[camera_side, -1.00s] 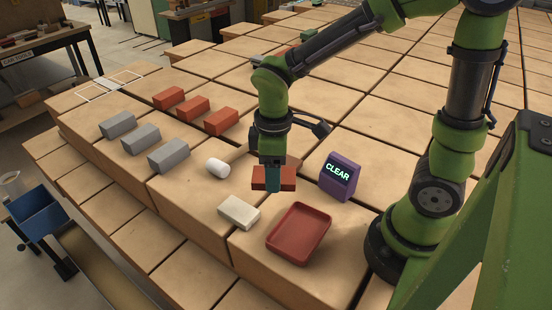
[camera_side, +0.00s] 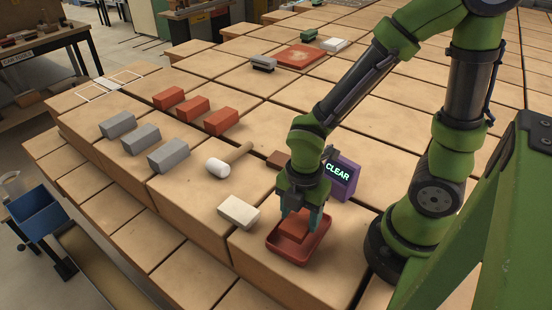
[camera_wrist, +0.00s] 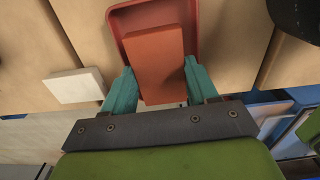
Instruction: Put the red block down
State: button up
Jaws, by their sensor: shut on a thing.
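The red block (camera_side: 293,226) is between the fingers of my gripper (camera_side: 304,212), which is shut on it. The block is over the red tray (camera_side: 301,259), within its outline; I cannot tell whether it touches the tray floor. In the wrist view the block (camera_wrist: 156,60) lies lengthwise between the two teal fingertips of my gripper (camera_wrist: 160,82). The tray rim (camera_wrist: 195,25) shows around its far part. My fingers hide part of the block in the side view.
A white block (camera_side: 238,211) lies left of the tray. A mallet (camera_side: 219,168) lies behind it. A purple sign reading CLEAR (camera_side: 342,176) stands close to my gripper on the right. Grey blocks (camera_side: 140,139) and red bricks (camera_side: 195,108) stand in rows at left.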

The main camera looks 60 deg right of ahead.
jog(key=shift+f, duration=1.55)
jog(key=o, duration=0.9)
jog(key=shift+f, duration=0.15)
notch_tip(320, 180, up, 12)
notch_tip(320, 180, up, 5)
jog(key=m+t+y, duration=0.1)
jog(key=m+t, duration=0.2)
jog(key=m, duration=0.7)
send_over(300, 219)
jog(key=w+d, duration=0.2)
jog(key=d+r+m+t+y, duration=0.1)
jog(key=d+r+m+t, duration=0.2)
jog(key=m, duration=0.9)
jog(key=shift+w+d+r+m+t, duration=0.2)
jog(key=shift+d+r+m+t, duration=0.3)
jog(key=shift+r, duration=1.2)
